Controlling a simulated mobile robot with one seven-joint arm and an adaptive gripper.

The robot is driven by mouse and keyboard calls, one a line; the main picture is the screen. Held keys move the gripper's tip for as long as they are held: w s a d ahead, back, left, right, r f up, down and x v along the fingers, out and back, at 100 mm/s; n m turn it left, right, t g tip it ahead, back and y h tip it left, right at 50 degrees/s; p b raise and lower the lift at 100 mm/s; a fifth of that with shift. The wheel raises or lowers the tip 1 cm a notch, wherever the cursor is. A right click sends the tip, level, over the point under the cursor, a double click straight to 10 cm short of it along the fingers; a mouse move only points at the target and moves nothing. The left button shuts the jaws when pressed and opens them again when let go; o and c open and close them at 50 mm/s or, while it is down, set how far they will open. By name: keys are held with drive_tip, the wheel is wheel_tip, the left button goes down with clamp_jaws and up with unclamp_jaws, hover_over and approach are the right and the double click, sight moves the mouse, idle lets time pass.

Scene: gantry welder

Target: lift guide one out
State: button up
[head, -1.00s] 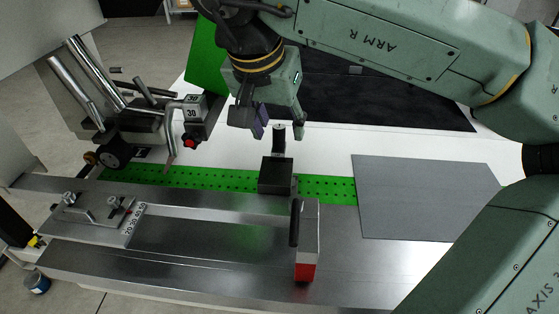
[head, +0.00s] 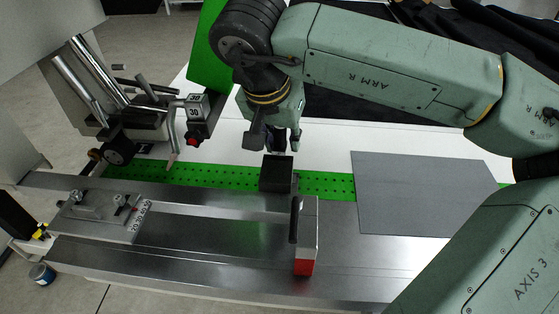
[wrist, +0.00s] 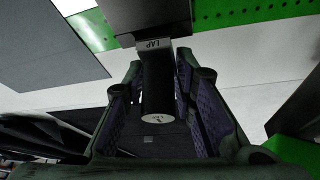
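A black guide block (head: 276,174) sits on the green perforated strip. I read no "one" on it. In the wrist view its dark handle (wrist: 157,88) carries the label "LAP" and has a round end with a small pale tag. My gripper (head: 276,146) points down just behind the block and hides most of the handle in the head view. In the wrist view my gripper (wrist: 160,78) is open, with a purple-padded finger on each side of the handle. Gaps show between handle and pads.
A grey block with a black handle and red base (head: 305,240) stands in front on the metal bed. A grey sheet (head: 425,195) lies right. A green panel (head: 208,55) stands behind.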

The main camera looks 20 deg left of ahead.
clamp_jaws()
drive_tip(key=shift+r, duration=0.1)
idle(0.3)
